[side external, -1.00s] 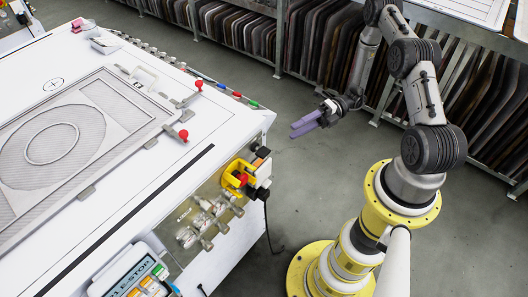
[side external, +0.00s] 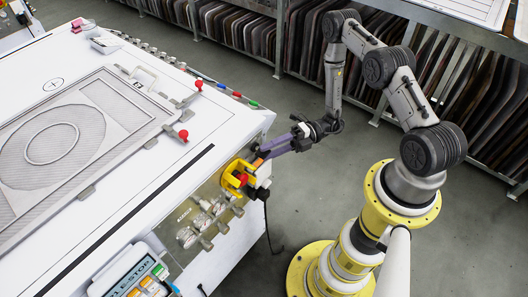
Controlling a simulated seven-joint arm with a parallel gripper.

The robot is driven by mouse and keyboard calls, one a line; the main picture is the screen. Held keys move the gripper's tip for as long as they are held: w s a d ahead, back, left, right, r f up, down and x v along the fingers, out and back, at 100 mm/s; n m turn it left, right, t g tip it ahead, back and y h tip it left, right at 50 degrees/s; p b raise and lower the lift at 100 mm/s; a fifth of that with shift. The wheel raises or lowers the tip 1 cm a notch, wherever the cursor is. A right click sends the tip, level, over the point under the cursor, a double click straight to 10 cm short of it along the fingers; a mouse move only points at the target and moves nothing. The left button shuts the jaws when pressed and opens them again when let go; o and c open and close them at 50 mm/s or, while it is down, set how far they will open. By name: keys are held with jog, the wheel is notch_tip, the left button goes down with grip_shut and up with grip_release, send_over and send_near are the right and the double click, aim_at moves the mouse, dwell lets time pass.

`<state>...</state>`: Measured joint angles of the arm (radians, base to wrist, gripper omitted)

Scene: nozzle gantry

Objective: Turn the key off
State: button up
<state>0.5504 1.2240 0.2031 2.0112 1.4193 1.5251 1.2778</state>
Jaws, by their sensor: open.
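A yellow switch housing (side external: 230,171) with a red button (side external: 241,178) is mounted at the corner of the white machine table. A small white and dark box (side external: 262,177) sits against its right side. I cannot make out a key; it is too small or hidden behind my fingers. My gripper (side external: 264,152), with purple fingers, points left and down, its tips right at the upper right of the housing. Whether the tips touch anything there cannot be told. The fingers look close together from this side, with nothing visibly held.
The white table (side external: 120,215) carries a framed panel with a ring and red-knobbed clamps (side external: 183,135). Metal fittings (side external: 205,222) line its front side, beside a control panel (side external: 130,277). A black cable hangs below the switches. Racks of dark plates stand behind; the floor between is clear.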

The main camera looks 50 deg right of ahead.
jog(key=shift+x, duration=0.9)
grip_shut()
